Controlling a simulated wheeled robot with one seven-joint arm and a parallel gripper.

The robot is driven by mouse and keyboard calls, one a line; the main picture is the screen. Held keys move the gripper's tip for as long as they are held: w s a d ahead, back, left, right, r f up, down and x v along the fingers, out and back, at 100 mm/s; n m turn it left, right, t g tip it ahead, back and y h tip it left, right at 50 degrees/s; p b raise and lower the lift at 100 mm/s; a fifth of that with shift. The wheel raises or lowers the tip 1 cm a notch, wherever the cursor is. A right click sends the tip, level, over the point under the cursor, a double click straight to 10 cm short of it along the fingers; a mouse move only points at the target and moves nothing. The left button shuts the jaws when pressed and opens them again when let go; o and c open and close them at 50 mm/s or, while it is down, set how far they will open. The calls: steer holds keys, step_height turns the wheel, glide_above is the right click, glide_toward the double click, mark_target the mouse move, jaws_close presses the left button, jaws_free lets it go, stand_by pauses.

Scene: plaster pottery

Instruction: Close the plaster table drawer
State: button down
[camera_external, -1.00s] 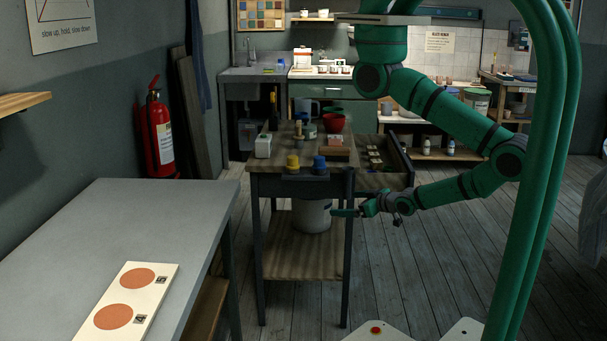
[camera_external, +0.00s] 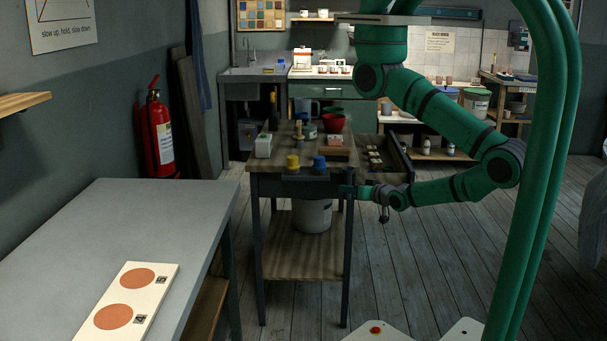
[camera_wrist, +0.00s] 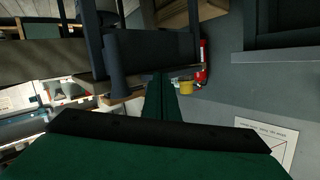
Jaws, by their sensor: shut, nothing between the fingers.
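The plaster table (camera_external: 338,160) is a small wooden-topped table with dark legs, in the middle of the external view. Its drawer (camera_external: 408,165) is pulled out to the right and holds several small items. My gripper (camera_external: 346,191) is shut and empty, at the table's front right leg just below the top, left of and lower than the drawer front. I cannot tell whether it touches the leg. In the wrist view the green shut fingers (camera_wrist: 161,98) point toward a dark upright part; the drawer cannot be made out clearly there.
A white bucket (camera_external: 311,215) is on the lower shelf. A grey table (camera_external: 160,220) stands left.

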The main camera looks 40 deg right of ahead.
mark_target(359, 182)
steer(key=s+d+f+m+h, duration=0.25)
steer(key=d+f+m, duration=0.2)
steer(key=d, duration=0.55)
steer(key=s+d+f+m+h, duration=0.1)
steer(key=s+d+f+m, duration=0.25)
steer(key=d+m, duration=0.4)
steer(key=s+d+m+h, duration=0.2)
steer(key=s+d+m, duration=0.25)
steer(key=d, duration=0.55)
steer(key=s+d+m+h, duration=0.35)
steer(key=s+d, duration=0.25)
steer(key=d, duration=0.3)
steer(key=w+d, duration=0.2)
steer(key=w, duration=0.9)
steer(key=shift+d+r+y, duration=0.2)
steer(key=shift+r+y, duration=0.2)
steer(key=shift+r, duration=0.05)
steer(key=shift+w+a, duration=0.1)
steer(key=w+a, duration=1.7)
steer(key=shift+w+a, duration=0.3)
steer(key=shift+a, duration=0.05)
